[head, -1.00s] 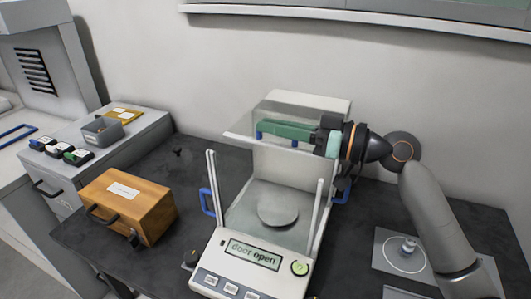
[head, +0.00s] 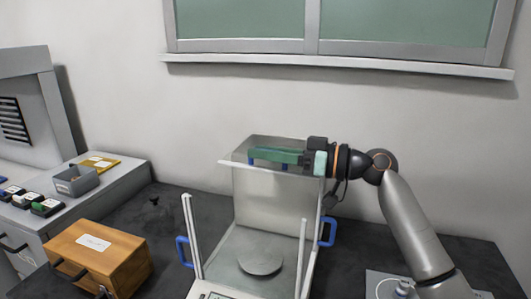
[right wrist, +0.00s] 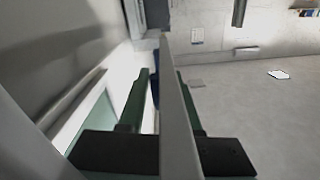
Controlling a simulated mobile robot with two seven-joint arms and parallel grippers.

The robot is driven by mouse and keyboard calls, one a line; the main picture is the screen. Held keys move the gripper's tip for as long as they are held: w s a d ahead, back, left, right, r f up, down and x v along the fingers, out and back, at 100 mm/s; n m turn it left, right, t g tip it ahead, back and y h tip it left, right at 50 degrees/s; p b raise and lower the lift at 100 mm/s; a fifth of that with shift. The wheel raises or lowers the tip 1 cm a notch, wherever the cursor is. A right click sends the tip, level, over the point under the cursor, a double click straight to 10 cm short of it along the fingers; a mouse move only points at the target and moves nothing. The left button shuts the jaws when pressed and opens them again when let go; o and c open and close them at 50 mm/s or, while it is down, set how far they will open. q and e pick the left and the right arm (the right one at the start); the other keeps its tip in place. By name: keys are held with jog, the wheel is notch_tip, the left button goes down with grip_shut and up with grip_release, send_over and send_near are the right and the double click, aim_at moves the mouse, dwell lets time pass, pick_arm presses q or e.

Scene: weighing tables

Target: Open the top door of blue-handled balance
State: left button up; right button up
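The blue-handled balance (head: 210,265) stands on the dark table, with blue side handles (head: 327,231) and a round pan (head: 260,261). Its clear top door panel (head: 229,160) lies across the top, tilted. Blue handle parts (head: 284,165) show just under the green fingers. My right gripper (head: 278,156) reaches in from the right along this panel. In the right wrist view, the panel's pale edge (right wrist: 175,110) runs between the two green fingers, with a visible gap to the left finger. A small blue part shows beside that finger. My left gripper is out of view.
A wooden box (head: 100,262) stands on the table to the left. Beyond it, a grey cabinet carries a small grey bin (head: 76,180) and several small dark cases. A window ledge (head: 340,66) runs along the wall above. A weight-like knob stands at lower right.

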jog(key=shift+o, duration=0.7)
jog(key=b+v, duration=0.2)
jog(key=v, duration=1)
jog(key=shift+d, duration=0.3)
jog(key=shift+s, duration=0.15)
